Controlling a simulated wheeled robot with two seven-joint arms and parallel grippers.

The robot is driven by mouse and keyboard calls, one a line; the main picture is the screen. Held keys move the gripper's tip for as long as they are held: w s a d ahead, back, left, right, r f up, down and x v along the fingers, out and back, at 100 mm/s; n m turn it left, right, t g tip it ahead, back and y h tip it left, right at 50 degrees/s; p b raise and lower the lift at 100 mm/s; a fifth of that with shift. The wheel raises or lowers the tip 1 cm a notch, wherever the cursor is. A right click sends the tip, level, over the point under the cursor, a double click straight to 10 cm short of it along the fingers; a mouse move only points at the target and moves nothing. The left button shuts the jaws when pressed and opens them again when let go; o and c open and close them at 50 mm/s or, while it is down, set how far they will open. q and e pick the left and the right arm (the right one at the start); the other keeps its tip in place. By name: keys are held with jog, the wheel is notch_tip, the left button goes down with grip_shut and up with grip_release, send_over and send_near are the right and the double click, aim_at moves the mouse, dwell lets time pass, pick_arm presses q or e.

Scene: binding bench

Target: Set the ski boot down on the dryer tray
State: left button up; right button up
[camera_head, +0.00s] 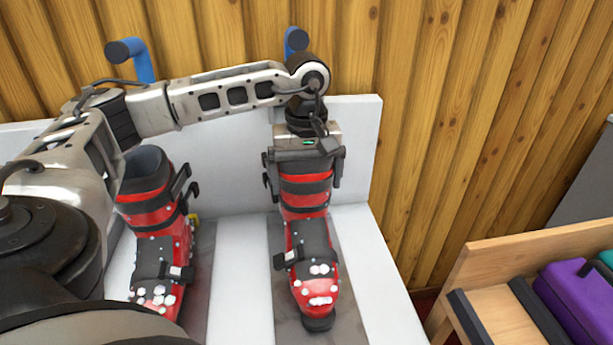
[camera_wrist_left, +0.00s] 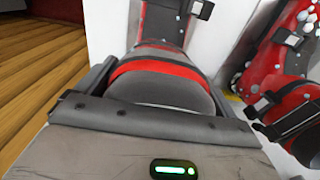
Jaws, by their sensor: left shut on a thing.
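My left gripper (camera_head: 305,168) is shut on the upper cuff of a red and black ski boot (camera_head: 304,200). In the left wrist view the cuff (camera_wrist_left: 160,82) sits between the two jaws. The boot is upright, toe toward me, with snow clumps on its toe. It is over the right grey strip of the white dryer tray (camera_head: 372,262). I cannot tell whether its sole touches the strip. A second red and black boot (camera_head: 150,205) stands on the left grey strip. My right gripper is out of view.
Blue curved pipes (camera_head: 143,62) stick up behind the tray's white back panel (camera_head: 355,150). A wood-plank wall (camera_head: 440,120) stands behind. At the lower right, a wooden bench (camera_head: 500,250) holds a purple case (camera_head: 580,300). My left arm covers part of the tray's left side.

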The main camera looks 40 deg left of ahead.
pick_arm(q)
jog(key=shift+f+b, duration=0.3)
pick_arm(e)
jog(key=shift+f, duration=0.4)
pick_arm(q)
jog(key=o, duration=1.7)
jog(key=shift+f, duration=0.15)
notch_tip(320, 180, up, 16)
jog(key=shift+r+p, duration=0.15)
jog(key=shift+p, duration=1)
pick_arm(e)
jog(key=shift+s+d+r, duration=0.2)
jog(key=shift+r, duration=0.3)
pick_arm(q)
jog(key=shift+s, duration=0.15)
